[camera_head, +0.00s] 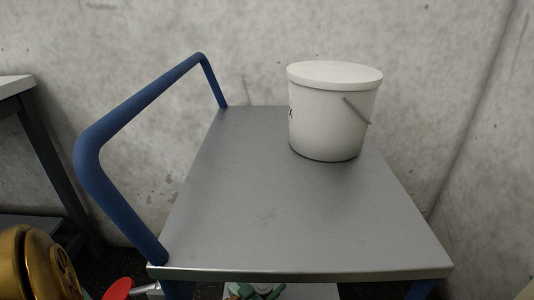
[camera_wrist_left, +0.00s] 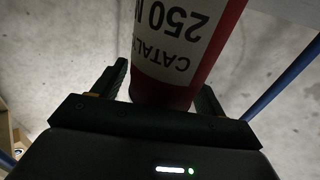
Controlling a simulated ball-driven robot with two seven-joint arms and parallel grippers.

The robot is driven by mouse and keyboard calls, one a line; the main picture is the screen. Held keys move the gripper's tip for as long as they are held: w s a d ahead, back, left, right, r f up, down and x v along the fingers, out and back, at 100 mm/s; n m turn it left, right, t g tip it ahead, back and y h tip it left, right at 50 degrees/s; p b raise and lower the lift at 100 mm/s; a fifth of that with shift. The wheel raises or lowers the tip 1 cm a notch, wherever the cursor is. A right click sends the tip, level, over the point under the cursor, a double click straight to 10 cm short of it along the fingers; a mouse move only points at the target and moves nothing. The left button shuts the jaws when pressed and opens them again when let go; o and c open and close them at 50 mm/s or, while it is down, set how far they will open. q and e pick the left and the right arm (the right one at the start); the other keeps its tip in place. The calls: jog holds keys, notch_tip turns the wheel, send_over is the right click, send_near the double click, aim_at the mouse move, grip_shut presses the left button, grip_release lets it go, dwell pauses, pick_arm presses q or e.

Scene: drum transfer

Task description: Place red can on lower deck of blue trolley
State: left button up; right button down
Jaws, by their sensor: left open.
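The red can (camera_wrist_left: 178,42) with a white label reading "250" stands out in the left wrist view. Its near end sits between the two black fingers of my left gripper (camera_wrist_left: 163,82), which is open around it. I cannot tell whether the fingers touch the can. The blue trolley (camera_head: 290,215) has a grey upper deck and a blue push handle (camera_head: 92,140) on its left. Only a sliver of its lower deck (camera_head: 310,292) shows below the front edge. A red round shape (camera_head: 118,289) at the lower left in the head view may be the can. My right gripper is not in view.
A white lidded bucket (camera_head: 330,112) stands at the back right of the upper deck. A green object (camera_head: 255,291) shows on the lower level. A table (camera_head: 15,88) stands at the left. Concrete walls close off the back and right.

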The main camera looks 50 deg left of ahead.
pick_arm(q)
jog(key=s+p, duration=0.3)
jog(key=s, duration=0.9)
jog(key=shift+d, duration=0.45)
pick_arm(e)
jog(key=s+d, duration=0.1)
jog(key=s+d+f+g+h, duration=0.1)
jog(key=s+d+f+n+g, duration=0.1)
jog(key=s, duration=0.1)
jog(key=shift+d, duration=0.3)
